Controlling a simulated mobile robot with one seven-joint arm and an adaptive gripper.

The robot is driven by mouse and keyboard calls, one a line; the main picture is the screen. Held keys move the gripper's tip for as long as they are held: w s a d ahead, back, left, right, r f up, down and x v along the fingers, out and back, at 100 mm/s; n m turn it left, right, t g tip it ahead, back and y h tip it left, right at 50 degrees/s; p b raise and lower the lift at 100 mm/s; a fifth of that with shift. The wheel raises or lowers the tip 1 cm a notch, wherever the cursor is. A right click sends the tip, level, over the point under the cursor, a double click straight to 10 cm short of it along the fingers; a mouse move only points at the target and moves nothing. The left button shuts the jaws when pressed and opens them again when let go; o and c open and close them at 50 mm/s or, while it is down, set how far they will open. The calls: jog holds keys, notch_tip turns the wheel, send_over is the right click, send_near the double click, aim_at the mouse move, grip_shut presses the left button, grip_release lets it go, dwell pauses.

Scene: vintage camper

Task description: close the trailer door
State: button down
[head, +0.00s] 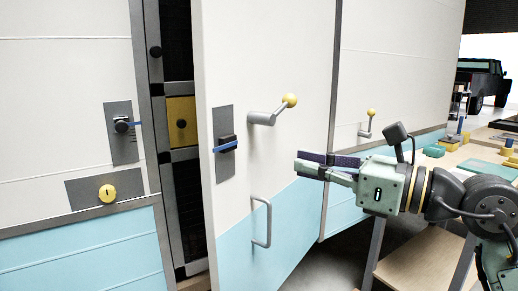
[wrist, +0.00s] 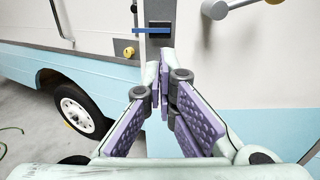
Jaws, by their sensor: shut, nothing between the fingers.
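The trailer door (head: 264,115) is a white panel with a light blue lower part, and it stands ajar. Its free left edge is apart from the frame, and a dark gap shows the inside. The door bears a grey latch plate with a blue strap (head: 225,146), a crank handle with a yellow ball (head: 290,100) and a grey pull bar (head: 262,222). My gripper (head: 312,166) is shut and empty, on the right in front of the door's outer face. In the wrist view my fingers (wrist: 164,75) point toward the door (wrist: 235,60); contact cannot be told.
The trailer wall (head: 60,80) left of the gap carries a latch plate (head: 121,130) and a yellow lock (head: 107,193). A wooden table (head: 430,262) stands at the right. A wheel (wrist: 82,110) shows in the wrist view.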

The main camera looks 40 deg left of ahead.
aim_at(231, 148)
jog(key=a+p, duration=0.2)
jog(key=a, duration=0.4)
jog(key=a+p, duration=0.2)
jog(key=a, duration=0.4)
jog(key=shift+s+a+r, duration=0.15)
jog(key=shift+s+a, duration=0.05)
jog(key=shift+a, duration=0.05)
jog(key=shift+a+p, duration=0.35)
jog(key=shift+a, duration=0.25)
jog(key=shift+w+a, duration=0.1)
